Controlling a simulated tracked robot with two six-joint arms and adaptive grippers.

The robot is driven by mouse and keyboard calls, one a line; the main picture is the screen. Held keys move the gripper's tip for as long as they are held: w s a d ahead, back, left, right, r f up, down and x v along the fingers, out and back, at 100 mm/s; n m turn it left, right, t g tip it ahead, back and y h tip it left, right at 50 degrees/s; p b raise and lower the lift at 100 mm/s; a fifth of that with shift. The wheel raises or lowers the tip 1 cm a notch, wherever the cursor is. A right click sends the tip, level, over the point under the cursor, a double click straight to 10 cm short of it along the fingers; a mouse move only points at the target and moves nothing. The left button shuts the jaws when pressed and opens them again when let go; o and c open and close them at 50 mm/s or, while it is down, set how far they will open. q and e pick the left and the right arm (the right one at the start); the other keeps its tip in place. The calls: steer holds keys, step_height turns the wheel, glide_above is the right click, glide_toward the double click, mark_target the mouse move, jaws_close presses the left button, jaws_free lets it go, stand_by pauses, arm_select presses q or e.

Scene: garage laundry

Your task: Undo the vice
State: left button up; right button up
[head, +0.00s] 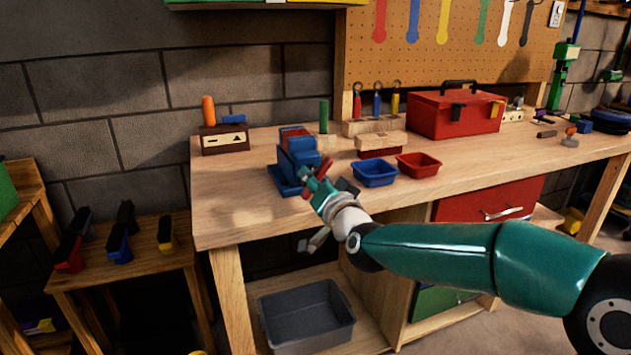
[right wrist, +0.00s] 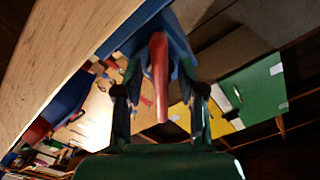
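The blue vice (head: 297,156) stands at the front left of the workbench, with red on its top. Its red handle (head: 324,165) points out toward my right gripper (head: 318,182). In the right wrist view the blue vice body (right wrist: 160,28) is straight ahead. There the red handle (right wrist: 159,85) lies between the two fingers of the right gripper (right wrist: 160,88), with a gap on each side. The right gripper is open around the handle and does not grip it. My left gripper is in neither view.
The wooden workbench (head: 225,205) also holds a blue bin (head: 374,174) and a red bin (head: 418,165) right of the gripper. A red toolbox (head: 455,113) stands behind. A grey tub (head: 306,315) sits on the lower shelf. The bench's front left corner is bare.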

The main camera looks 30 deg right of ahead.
steer(key=shift+c, duration=0.2)
jaws_close()
steer(key=shift+n, duration=0.5)
steer(key=n, duration=0.3)
steer(key=shift+s+d+n, duration=0.1)
steer(key=shift+n, duration=0.2)
steer(key=n+p, duration=0.1)
steer(key=n, duration=0.4)
steer(key=shift+d+r, duration=0.1)
steer(key=shift+n, duration=0.4)
